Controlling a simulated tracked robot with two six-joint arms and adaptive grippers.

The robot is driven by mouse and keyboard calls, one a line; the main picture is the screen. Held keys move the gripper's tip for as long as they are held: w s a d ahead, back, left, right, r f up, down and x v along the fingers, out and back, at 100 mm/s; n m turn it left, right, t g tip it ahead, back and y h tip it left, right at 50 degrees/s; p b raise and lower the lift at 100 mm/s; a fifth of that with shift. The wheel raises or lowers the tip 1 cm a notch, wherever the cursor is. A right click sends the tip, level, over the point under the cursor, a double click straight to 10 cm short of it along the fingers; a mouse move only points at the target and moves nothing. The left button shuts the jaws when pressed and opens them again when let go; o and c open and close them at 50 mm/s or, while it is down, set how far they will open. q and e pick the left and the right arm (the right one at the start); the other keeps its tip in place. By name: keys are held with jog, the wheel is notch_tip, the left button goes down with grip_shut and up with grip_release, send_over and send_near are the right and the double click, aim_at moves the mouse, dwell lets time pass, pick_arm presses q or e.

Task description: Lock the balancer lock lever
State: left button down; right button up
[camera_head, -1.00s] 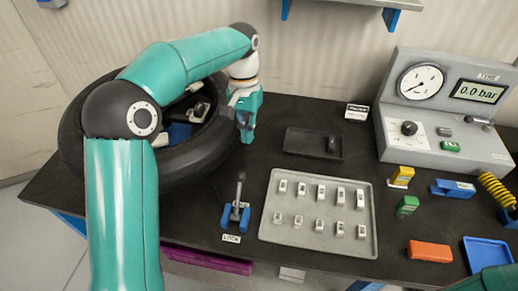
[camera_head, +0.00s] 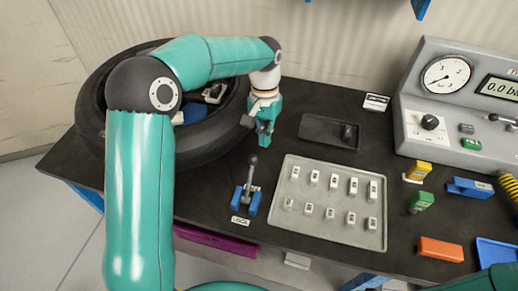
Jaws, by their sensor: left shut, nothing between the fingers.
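The balancer lock lever (camera_head: 251,172) is a grey stick with a dark round knob. It stands roughly upright between two blue blocks (camera_head: 237,200) near the table's front edge. A white label reading LOCK (camera_head: 240,221) lies just in front of it. My left gripper (camera_head: 264,143) is teal, points down and is shut and empty. In the picture its tips are just above and slightly right of the knob, with a small gap. My right gripper is not in view.
A tyre (camera_head: 205,140) lies at the left, under my left arm. A grey tray (camera_head: 330,232) with several small white pieces is right of the lever. A dark tray (camera_head: 318,130) lies behind it. The gauge box (camera_head: 420,148) and coloured blocks stand at the right.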

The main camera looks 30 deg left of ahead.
aim_at(250, 178)
pick_arm(q)
jog(key=shift+s+d+f, duration=0.1)
jog(key=shift+s+f, duration=0.05)
jog(key=shift+f, duration=0.4)
jog(key=shift+s+f, duration=0.1)
jog(key=shift+f, duration=0.45)
jog(key=shift+s, duration=0.3)
jog(key=s, duration=0.1)
jog(key=s+r, duration=0.1)
jog(key=s, duration=0.1)
jog(key=shift+d+r+p, duration=0.1)
jog(key=shift+r+p, duration=0.15)
jog(key=shift+p, duration=0.15)
jog(key=shift+d, duration=0.1)
jog(key=shift+w, duration=0.1)
